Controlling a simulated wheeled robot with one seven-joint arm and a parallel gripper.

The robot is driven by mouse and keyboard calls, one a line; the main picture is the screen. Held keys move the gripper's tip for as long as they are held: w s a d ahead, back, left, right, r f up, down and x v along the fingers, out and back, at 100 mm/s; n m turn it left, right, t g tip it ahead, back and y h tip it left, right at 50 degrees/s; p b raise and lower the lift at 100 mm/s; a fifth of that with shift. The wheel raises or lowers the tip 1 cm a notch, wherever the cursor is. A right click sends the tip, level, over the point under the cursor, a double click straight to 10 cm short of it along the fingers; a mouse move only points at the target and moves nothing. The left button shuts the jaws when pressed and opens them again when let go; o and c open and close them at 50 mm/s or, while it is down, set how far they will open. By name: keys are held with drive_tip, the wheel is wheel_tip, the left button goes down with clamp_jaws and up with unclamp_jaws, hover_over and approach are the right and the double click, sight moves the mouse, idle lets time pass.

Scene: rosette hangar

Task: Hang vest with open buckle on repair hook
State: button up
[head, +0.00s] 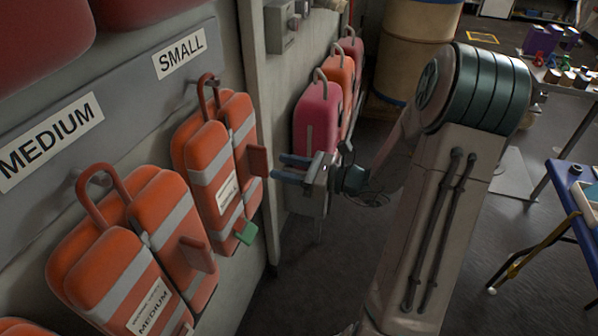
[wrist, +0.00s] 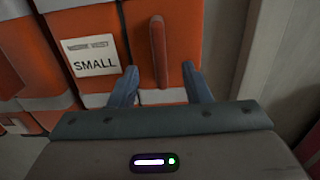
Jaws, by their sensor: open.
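An orange vest with grey bands and a SMALL label (head: 212,160) hangs by its loop from a hook under the SMALL sign. A red-brown handle (head: 257,160) juts from its front, and a green tab (head: 246,233) shows at its lower edge. My gripper (head: 279,167) is open and faces this handle. In the wrist view the handle (wrist: 159,50) stands between the two fingers of my gripper (wrist: 161,75), which are apart on either side. A MEDIUM vest (head: 125,240) hangs at lower left. I cannot tell which buckle is open, and I see no hook marked for repair.
A wall post (head: 258,130) stands just right of the SMALL vest. Pink and orange suitcase-like packs (head: 318,118) hang beyond it. A large drum (head: 418,45) stands behind, and a blue table (head: 575,185) is at right. The floor between is clear.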

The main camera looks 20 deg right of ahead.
sight(267, 155)
drive_tip(key=shift+x, duration=2.25)
drive_tip(key=shift+c, duration=0.3)
clamp_jaws()
drive_tip(key=shift+r, duration=0.1)
drive_tip(key=shift+r+p, duration=1.3)
